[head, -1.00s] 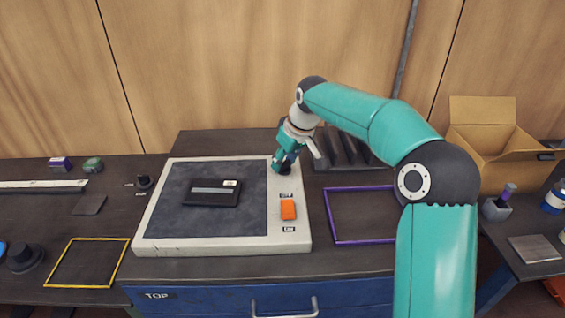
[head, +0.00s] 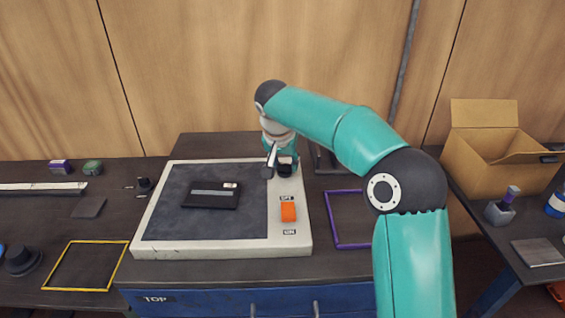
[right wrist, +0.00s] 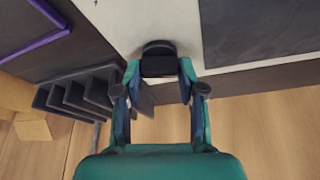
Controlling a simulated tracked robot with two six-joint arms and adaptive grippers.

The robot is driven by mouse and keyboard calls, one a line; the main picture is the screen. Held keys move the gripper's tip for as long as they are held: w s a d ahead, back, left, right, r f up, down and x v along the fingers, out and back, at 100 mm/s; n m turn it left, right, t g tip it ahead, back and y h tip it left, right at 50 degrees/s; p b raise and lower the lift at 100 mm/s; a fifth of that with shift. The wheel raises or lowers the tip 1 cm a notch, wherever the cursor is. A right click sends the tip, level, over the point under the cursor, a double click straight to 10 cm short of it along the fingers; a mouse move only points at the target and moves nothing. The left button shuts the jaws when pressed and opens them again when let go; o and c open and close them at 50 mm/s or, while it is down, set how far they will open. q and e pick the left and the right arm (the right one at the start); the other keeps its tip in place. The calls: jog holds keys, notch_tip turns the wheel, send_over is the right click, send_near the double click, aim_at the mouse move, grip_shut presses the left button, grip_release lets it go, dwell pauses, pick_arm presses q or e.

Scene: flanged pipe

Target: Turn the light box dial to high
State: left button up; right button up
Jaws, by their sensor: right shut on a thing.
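The light box (head: 150,240) is a pale, flat box with a dark panel, lying on the workbench. Its black dial (head: 285,169) sits at the box's far right corner. In the right wrist view the dial (right wrist: 158,58) stands between the fingertips of my right gripper (right wrist: 158,72), which is shut on it. In the head view my right gripper (head: 283,160) reaches down over the dial from behind, partly hiding it. An orange switch (head: 288,212) sits nearer the front on the same right border, with small labels above and below. My left gripper is not in view.
A black cartridge-like block (head: 210,195) lies on the dark panel. Right of the box are a purple frame (head: 335,225) and a dark slotted rack (right wrist: 82,95). A yellow frame (head: 85,266) lies at left. An open cardboard box (head: 490,145) stands at right.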

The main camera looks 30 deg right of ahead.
jog(key=shift+w+a+r+m+g+h, duration=0.1)
jog(key=shift+m+g+h, duration=0.05)
jog(key=shift+m, duration=0.5)
jog(key=shift+a+m+g+h, duration=0.1)
jog(key=shift+m+g+h, duration=0.05)
jog(key=shift+m, duration=0.5)
jog(key=shift+p, duration=0.3)
jog(key=o, duration=1.1)
jog(key=shift+a, duration=0.1)
jog(key=shift+o, duration=0.2)
jog(key=v, duration=1.1)
jog(key=shift+r, duration=0.35)
